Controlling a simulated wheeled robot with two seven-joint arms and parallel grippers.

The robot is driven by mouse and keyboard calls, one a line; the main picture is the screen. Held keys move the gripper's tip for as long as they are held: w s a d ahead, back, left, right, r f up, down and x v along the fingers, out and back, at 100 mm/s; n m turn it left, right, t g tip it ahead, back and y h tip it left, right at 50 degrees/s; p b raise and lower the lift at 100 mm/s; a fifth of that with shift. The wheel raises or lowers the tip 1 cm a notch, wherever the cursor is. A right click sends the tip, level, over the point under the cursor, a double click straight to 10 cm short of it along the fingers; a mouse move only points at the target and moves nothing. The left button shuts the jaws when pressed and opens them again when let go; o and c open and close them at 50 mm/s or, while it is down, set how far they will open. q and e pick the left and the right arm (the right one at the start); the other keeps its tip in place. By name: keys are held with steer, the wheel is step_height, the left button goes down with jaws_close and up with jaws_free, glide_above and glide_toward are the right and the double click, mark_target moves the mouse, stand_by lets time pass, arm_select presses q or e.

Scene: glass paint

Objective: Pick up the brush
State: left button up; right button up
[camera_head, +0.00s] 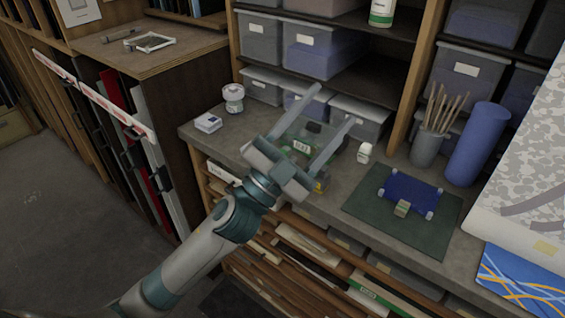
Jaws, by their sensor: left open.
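Several thin wooden sticks (443,106), which look like brush handles, stand upright in a grey cup (424,148) at the right of the worktop. I cannot tell which one is the task's brush, and their lower ends are hidden in the cup. My left gripper (334,106) is open over the middle of the worktop, to the left of the cup and apart from it. Its two long fingers point up and to the right, with nothing held between them. My right gripper does not show.
A blue cylinder (480,145) stands right of the cup. A blue piece (410,191) lies on a dark green mat (365,208) in front. Behind the gripper are grey storage bins (262,86). Small white containers (233,97) stand at left. A clear box (314,140) sits beneath the fingers.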

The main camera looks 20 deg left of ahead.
arm_select(q)
steer(key=s+d+r+m+g+h, duration=0.4)
steer(key=d+r+m+g+h, duration=0.15)
steer(key=m+g+h, duration=0.55)
steer(key=s+d+f+m+g+y, duration=0.6)
steer(key=m+g+y, duration=0.4)
steer(key=m, duration=0.4)
steer(key=w+a+f+t+y, duration=0.2)
steer(key=w+a+f+y, duration=0.5)
steer(key=w+a, duration=0.15)
steer(key=w+a+r+n+t+y, duration=0.1)
steer(key=w+a+r+y, duration=0.1)
steer(key=a, duration=0.6)
steer(key=w+a+r+n+t+y, duration=0.1)
steer(key=w+a+t+y, duration=0.1)
steer(key=a+y, duration=0.3)
steer(key=w+a, duration=0.1)
steer(key=a, duration=0.1)
steer(key=shift+w+a+r, duration=0.3)
steer(key=shift+a+r, duration=0.05)
steer(key=shift+a, duration=0.05)
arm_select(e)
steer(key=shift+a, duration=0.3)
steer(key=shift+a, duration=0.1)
